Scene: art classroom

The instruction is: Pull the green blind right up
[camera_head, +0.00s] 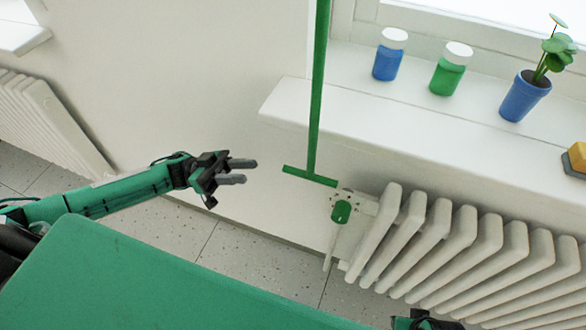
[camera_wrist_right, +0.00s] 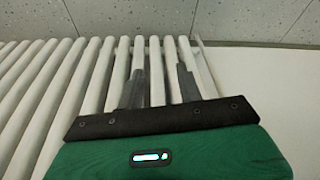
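A long green rod (camera_head: 317,90) hangs down from the top edge of the head view. It ends in a green crossbar (camera_head: 308,176), forming a T-shaped handle. The blind itself is not visible. My left gripper (camera_head: 239,171) is to the left of the crossbar, apart from it, with its two fingers pointing towards it. Its fingers are parted and nothing is between them. My right gripper (camera_wrist_right: 160,82) shows in the right wrist view with fingers spread and empty, in front of radiator ribs. Only a small part of it shows at the bottom edge of the head view.
A white radiator (camera_head: 470,245) with a green valve knob (camera_head: 341,212) is below the windowsill (camera_head: 400,127), close to the crossbar. The sill bears a blue jar (camera_head: 387,63), a green jar (camera_head: 447,77) and a potted plant (camera_head: 525,97). Bare wall lies behind my left gripper.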

